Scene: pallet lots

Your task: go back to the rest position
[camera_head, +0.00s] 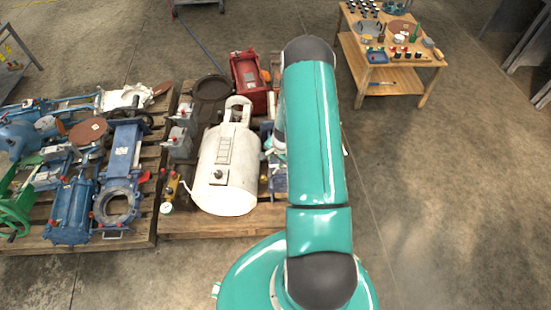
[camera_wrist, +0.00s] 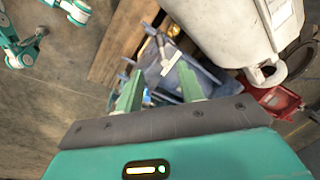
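My gripper (camera_wrist: 162,92) shows in the wrist view with its two green fingers spread apart. It is open, and nothing sits between the fingertips. Beyond the fingers lies blue metal equipment (camera_wrist: 190,80) on a wooden pallet (camera_wrist: 115,45). In the head view my teal arm reaches forward over the right side of the middle pallet (camera_head: 235,222) and hides part of its load. The gripper itself is hidden behind the arm there.
A white tank (camera_head: 222,178) and a red machine part (camera_head: 248,82) stand on the middle pallet. The left pallet (camera_head: 140,240) carries blue valves (camera_head: 118,175). A wooden workbench (camera_head: 400,72) with small items stands at the back right. The concrete floor at right is clear.

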